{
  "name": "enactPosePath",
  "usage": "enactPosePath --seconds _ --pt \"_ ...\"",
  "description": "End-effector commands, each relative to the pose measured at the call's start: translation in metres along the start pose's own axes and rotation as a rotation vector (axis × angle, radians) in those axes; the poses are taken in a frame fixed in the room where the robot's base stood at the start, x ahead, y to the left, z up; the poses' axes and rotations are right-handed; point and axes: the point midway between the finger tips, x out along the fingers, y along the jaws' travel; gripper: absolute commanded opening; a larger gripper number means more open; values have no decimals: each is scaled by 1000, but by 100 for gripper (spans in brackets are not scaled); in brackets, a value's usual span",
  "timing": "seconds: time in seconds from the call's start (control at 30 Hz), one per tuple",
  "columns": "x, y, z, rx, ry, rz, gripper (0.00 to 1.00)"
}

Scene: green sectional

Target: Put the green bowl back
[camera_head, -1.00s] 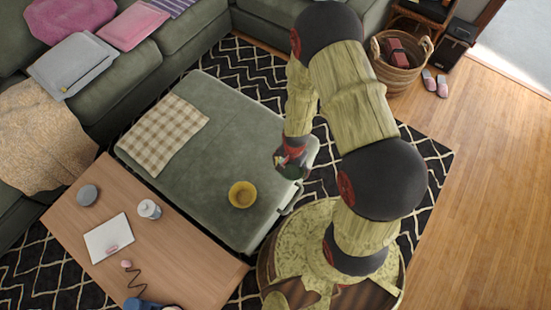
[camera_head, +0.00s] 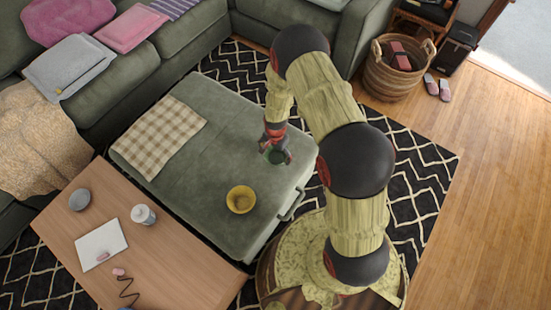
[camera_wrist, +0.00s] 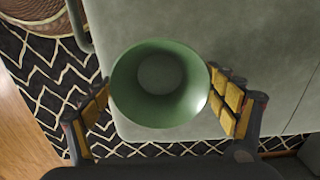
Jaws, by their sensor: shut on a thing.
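The green bowl (camera_wrist: 160,84) is held upright between the fingers of my gripper (camera_wrist: 165,105), seen from above and looking empty in the wrist view. In the head view my gripper (camera_head: 276,153) is over the right part of the green ottoman (camera_head: 190,180), and the small green bowl (camera_head: 276,158) shows between its fingers. The gripper is shut on the bowl. I cannot tell how high the bowl is above the ottoman top. A yellow bowl (camera_head: 240,199) stands on the ottoman, left of and nearer than my gripper.
A checkered cloth (camera_head: 163,135) lies on the ottoman's left part. The wooden table (camera_head: 160,265) bears a white canister (camera_head: 143,215), a grey round object (camera_head: 80,199) and a white pad (camera_head: 98,243). A wicker basket (camera_head: 392,80) stands at the back right. The ottoman's middle is clear.

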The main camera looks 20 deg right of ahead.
Motion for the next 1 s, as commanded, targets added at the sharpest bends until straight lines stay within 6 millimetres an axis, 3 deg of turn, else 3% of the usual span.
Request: enactPosePath --seconds 0.2,0.6,0.63,0.87,1.0 --pt "33 -1 0 0 0 0 52" --pt "36 -1 -1 0 0 0 52" --pt "35 -1 0 0 0 0 87" --pt "35 -1 0 0 0 0 100" --pt "35 -1 0 0 0 0 100"
